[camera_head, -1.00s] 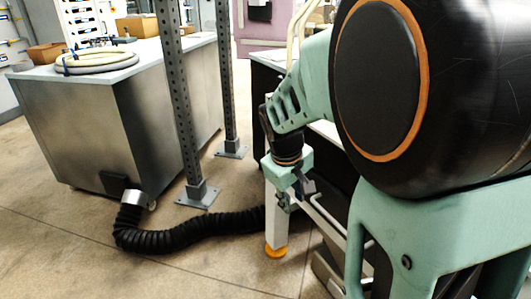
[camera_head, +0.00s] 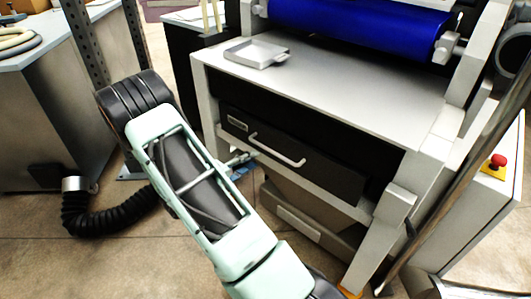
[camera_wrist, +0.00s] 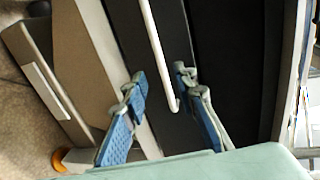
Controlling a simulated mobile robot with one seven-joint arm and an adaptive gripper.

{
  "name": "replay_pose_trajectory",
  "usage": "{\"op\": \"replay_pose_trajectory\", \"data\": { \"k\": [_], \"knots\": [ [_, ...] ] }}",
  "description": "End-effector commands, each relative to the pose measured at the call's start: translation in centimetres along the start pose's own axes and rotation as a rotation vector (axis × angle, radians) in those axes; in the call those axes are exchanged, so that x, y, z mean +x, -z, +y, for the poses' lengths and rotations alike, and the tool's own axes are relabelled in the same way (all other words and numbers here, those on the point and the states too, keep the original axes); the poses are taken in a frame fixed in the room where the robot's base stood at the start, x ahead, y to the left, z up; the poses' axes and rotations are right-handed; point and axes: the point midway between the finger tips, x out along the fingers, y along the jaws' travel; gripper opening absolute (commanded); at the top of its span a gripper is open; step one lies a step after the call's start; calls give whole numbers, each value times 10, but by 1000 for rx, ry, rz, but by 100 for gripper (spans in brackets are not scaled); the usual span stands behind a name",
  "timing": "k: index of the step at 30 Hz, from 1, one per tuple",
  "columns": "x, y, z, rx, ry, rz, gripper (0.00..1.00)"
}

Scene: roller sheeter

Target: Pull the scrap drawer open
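The black drawer front (camera_head: 330,178) sits under the machine's metal table top in the head view, with a white bar handle (camera_head: 277,150) and a small label at its left. It looks closed. The handle (camera_wrist: 160,55) also crosses the wrist view, and its bent end shows between my fingers, nearer the right one. My gripper (camera_wrist: 160,85) is open, with blue-padded fingers on either side of the handle's end. I cannot tell whether they touch it. In the head view my gripper (camera_head: 238,163) is small, just left of the handle and partly hidden by my arm.
A brown-grey bin (camera_head: 310,228) with a label stands below the drawer. A red button (camera_head: 497,161) is at right. A black hose (camera_head: 100,215) lies on the floor at left.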

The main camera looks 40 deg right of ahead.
Motion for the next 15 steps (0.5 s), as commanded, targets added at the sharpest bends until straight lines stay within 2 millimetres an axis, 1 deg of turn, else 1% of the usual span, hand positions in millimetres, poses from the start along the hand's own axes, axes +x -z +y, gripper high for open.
{"op": "replay_pose_trajectory", "data": {
  "k": [5,12,15],
  "knots": [
    [24,1,2,-8,2,2,26],
    [70,0,2,-3,1,1,26],
    [86,0,2,-3,1,1,26]
  ]
}}
